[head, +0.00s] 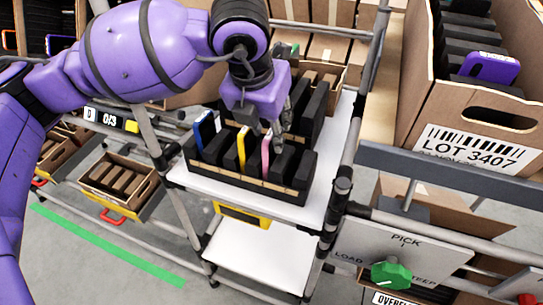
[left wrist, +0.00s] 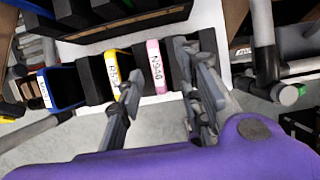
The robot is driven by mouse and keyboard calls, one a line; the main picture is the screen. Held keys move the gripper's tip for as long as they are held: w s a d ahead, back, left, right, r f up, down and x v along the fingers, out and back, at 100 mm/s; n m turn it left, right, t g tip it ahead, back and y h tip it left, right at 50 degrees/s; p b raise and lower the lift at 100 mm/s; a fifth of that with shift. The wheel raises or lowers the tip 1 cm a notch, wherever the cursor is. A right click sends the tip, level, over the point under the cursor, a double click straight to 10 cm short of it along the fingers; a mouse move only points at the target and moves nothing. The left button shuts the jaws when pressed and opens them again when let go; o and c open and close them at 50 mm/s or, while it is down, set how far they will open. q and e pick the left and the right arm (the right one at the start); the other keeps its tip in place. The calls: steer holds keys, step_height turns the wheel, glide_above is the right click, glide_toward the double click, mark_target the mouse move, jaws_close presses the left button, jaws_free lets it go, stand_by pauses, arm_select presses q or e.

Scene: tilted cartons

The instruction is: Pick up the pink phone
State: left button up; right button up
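The pink phone (head: 266,152) stands upright in a slot of the black divided rack (head: 246,184) on a white shelf. It also shows in the left wrist view (left wrist: 156,66), with a white label on its edge. My left gripper (head: 267,130) is above the rack, close over the pink phone. In the left wrist view the gripper (left wrist: 160,76) is open, with one finger on each side of the phone's line. Nothing is held. I cannot tell whether a finger touches the phone or the black dividers. My right gripper is not in view.
A yellow phone (head: 242,148) and a blue phone (head: 204,129) stand in the same rack, left of the pink one. Tall black dividers (head: 314,110) rise at the right. A tilted carton (head: 420,120) holds a purple phone (head: 490,68). Metal posts (head: 342,185) flank the shelf.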

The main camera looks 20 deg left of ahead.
mark_target(270, 133)
arm_select(q)
steer(key=x, duration=0.4)
steer(key=shift+w+a, duration=0.1)
steer(key=shift+a, duration=0.05)
jaws_close()
steer(key=shift+r, duration=0.15)
